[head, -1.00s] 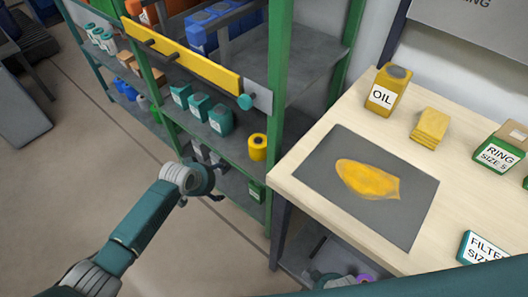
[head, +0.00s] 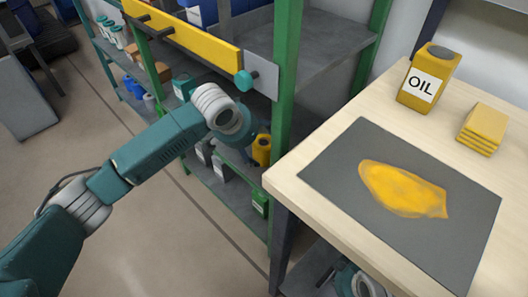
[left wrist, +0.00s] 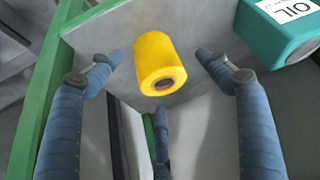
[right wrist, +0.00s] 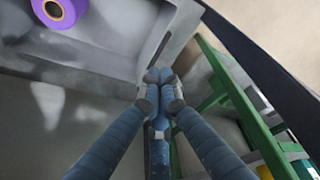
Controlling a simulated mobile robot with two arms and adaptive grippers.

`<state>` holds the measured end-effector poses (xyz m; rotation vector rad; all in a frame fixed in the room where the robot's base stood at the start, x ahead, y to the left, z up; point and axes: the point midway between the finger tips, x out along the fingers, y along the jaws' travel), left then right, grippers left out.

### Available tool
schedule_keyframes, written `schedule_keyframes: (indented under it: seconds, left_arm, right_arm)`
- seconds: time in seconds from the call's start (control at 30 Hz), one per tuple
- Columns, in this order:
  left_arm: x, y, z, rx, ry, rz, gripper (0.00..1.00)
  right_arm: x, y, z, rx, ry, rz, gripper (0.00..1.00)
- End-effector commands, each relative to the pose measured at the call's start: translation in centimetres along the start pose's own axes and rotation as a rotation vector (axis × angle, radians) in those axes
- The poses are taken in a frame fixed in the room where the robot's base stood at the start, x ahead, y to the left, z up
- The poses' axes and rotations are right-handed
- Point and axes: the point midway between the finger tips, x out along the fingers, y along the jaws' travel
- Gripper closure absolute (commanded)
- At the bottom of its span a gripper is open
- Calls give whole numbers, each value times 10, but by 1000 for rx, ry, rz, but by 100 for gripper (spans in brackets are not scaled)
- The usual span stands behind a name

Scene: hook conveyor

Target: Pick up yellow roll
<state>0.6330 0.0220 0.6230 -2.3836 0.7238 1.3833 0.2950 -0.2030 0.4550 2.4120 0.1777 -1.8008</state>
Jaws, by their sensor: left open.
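The yellow roll (head: 262,150) stands on the middle shelf of the green rack near its right post, partly covered by my left arm in the head view. In the left wrist view the yellow roll (left wrist: 158,62) shows large, with a dark core hole. My left gripper (left wrist: 161,68) is open, with blue fingers spread on either side of the roll and a third finger below it. I see no contact with the roll. My right gripper (right wrist: 160,76) has its fingertips together with nothing visible between them.
A teal box (left wrist: 284,25) stands near the roll. The rack's green post (head: 286,110) and yellow rail (head: 185,40) are close to my left arm. A workbench (head: 325,135) carries an oil can (head: 428,78) and a grey mat (head: 330,165). A purple roll (right wrist: 60,10) lies near my right gripper.

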Motion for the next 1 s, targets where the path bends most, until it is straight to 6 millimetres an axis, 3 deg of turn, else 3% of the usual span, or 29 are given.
schedule_keyframes:
  seconds: [0.27, 0.43, 0.7, 0.93, 1.0]
  left_arm:
    - [30, 6, -4, 0, 1, 0, 23]
    - [49, 6, -4, 0, 1, 0, 23]
    - [50, 6, -4, 1, 1, -1, 23]
    - [51, 6, -4, 0, 0, -1, 67]
    - [50, 5, -4, 0, 1, -1, 69]
  right_arm:
    - [-39, 2, -2, 2, 24, 4, 100]
    - [-40, 2, 0, 2, 23, 4, 100]
    - [-42, 2, 0, 3, 23, 4, 100]
    - [-41, 2, 0, 2, 23, 4, 100]
    - [-41, 2, 0, 2, 23, 4, 100]
